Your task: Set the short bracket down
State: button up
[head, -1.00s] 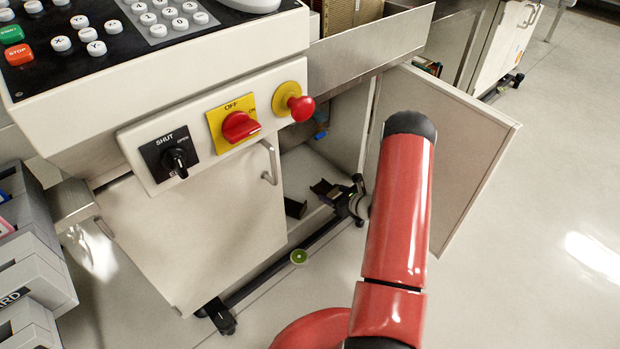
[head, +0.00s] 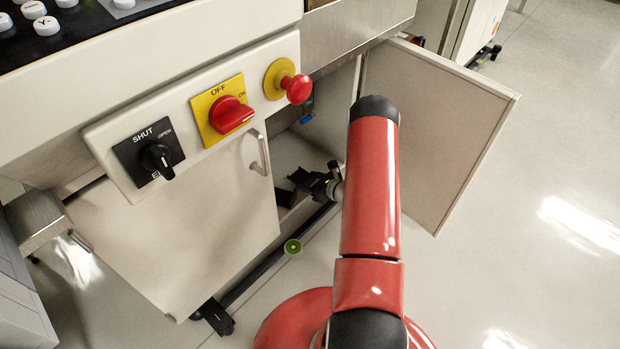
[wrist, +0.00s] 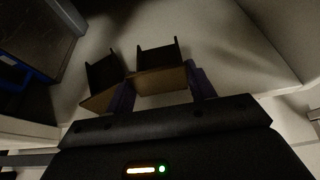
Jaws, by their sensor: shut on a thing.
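In the wrist view a dark bracket with a tan face (wrist: 160,80) sits between the purple fingers of my gripper (wrist: 161,90), which is shut on it. I take it to be the short bracket. A second dark bracket with a tan face (wrist: 103,73) stands just left of the left finger, on or close to the pale cabinet floor (wrist: 235,55). Whether the held bracket touches that floor is unclear. In the head view my gripper (head: 318,182) is low in the open cabinet, with a dark bracket (head: 301,178) at its tip and another dark piece (head: 285,197) below-left.
The open cabinet door (head: 440,125) stands to the right of my arm. A closed door (head: 185,235) with a handle is on the left. The switch panel with a red knob (head: 297,88) juts out above. A dark box with a blue edge (wrist: 35,40) is at the wrist view's upper left.

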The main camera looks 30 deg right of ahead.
jog(key=shift+f, duration=0.7)
jog(key=shift+f+b, duration=0.55)
jog(key=shift+b, duration=0.2)
jog(key=o, duration=1.2)
